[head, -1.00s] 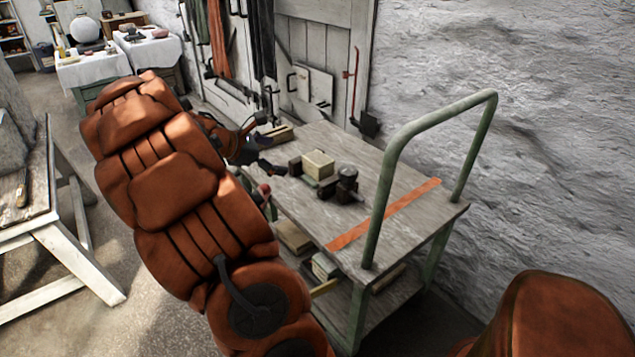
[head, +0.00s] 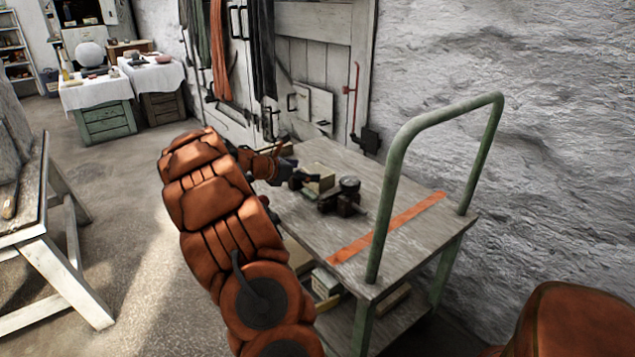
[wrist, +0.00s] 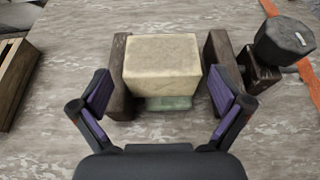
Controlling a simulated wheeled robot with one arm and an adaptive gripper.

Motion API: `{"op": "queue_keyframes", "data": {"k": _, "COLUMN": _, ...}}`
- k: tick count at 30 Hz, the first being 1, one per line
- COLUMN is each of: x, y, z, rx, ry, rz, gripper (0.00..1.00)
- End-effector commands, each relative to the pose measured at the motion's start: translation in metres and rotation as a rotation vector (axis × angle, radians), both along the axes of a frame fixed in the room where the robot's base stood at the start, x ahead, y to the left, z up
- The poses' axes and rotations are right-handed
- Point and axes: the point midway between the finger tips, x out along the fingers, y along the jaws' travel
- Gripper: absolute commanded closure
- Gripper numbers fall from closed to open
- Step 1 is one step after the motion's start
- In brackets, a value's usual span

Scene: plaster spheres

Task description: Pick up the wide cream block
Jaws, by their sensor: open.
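The wide cream block (wrist: 162,62) sits on top of a green piece (wrist: 168,103) between two dark wooden blocks, the left one (wrist: 120,80) and the right one (wrist: 220,65), on the cart top. In the head view the cream block (head: 320,184) is partly hidden behind my gripper. My gripper (wrist: 162,90) is open and empty. Its purple-padded fingers are spread to the left and right of the block, a little on the near side of it in the wrist view. In the head view my gripper (head: 289,170) is over the cart's far left part.
A dark round-topped object (wrist: 284,40) stands right of the blocks. A wooden box (wrist: 14,75) lies at the left. The cart (head: 400,240) has a green handle (head: 393,180) and an orange stripe (head: 385,230). A rough wall is behind it.

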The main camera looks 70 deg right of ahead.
Motion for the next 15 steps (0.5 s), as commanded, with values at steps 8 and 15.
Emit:
{"op": "queue_keyframes", "data": {"k": 8, "x": -0.018, "y": -0.029, "z": -0.015, "rx": 0.002, "ry": 0.000, "rz": -0.001, "gripper": 0.00}}
{"op": "queue_keyframes", "data": {"k": 15, "x": -0.019, "y": -0.031, "z": -0.014, "rx": 0.002, "ry": 0.001, "rz": 0.000, "gripper": 0.00}}
